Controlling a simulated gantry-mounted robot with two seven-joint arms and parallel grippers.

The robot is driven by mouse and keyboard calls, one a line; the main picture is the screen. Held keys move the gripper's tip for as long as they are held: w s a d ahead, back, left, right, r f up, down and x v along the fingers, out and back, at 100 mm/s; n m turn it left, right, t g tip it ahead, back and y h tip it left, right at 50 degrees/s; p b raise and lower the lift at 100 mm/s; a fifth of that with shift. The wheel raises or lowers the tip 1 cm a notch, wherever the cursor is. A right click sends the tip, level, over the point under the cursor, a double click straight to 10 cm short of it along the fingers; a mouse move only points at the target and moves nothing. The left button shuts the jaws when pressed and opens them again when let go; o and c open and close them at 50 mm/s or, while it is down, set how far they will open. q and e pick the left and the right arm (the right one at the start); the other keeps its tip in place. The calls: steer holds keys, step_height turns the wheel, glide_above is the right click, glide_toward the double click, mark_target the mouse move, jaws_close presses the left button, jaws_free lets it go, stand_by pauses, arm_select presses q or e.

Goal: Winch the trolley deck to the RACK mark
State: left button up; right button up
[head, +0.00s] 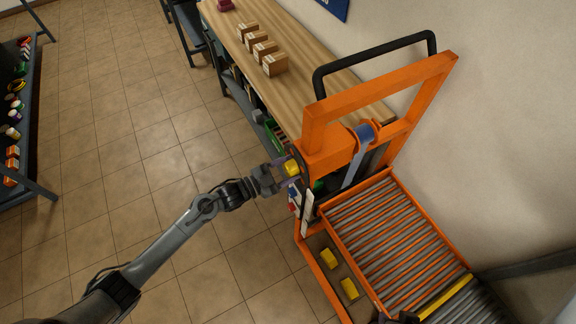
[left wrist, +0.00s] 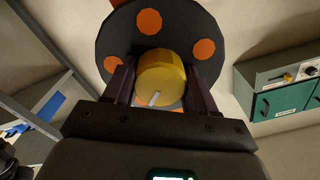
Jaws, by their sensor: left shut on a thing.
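The orange trolley (head: 309,253) stands at the right in the head view, with a roller deck (head: 385,240) in an orange frame and a strap running up its mast. A dark winch wheel with orange spots (left wrist: 118,38) fills the top of the left wrist view. Its yellow knob (left wrist: 166,76) has a pale line on its face; the knob also shows in the head view (head: 291,169). My left gripper (head: 279,175) is shut on the yellow knob, one finger on each side. The RACK mark cannot be made out.
A wooden bench (head: 290,92) with several cardboard boxes (head: 275,64) runs along the wall behind the trolley. A shelf of small items (head: 14,115) stands at the far left. Tiled floor (head: 130,130) is clear between them. Yellow blocks (head: 349,289) lie beside the deck.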

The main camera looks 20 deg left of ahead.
arm_select(q)
steer(key=n+p, duration=0.2)
steer(key=n, duration=0.2)
steer(key=shift+f+n, duration=0.1)
steer(key=shift+n, duration=0.2)
steer(key=n+p, duration=0.2)
steer(key=n, duration=0.3)
steer(key=shift+s+n+p, duration=0.1)
steer(key=shift+n+p, duration=0.2)
steer(key=n+p, duration=0.2)
steer(key=n, duration=0.4)
steer(key=shift+p, duration=0.4)
steer(key=shift+f+n+p, duration=0.1)
steer(key=shift+n+p, duration=0.5)
steer(key=shift+n, duration=1.1)
steer(key=o, duration=1)
steer(key=shift+d, duration=0.1)
steer(key=shift+o, duration=0.2)
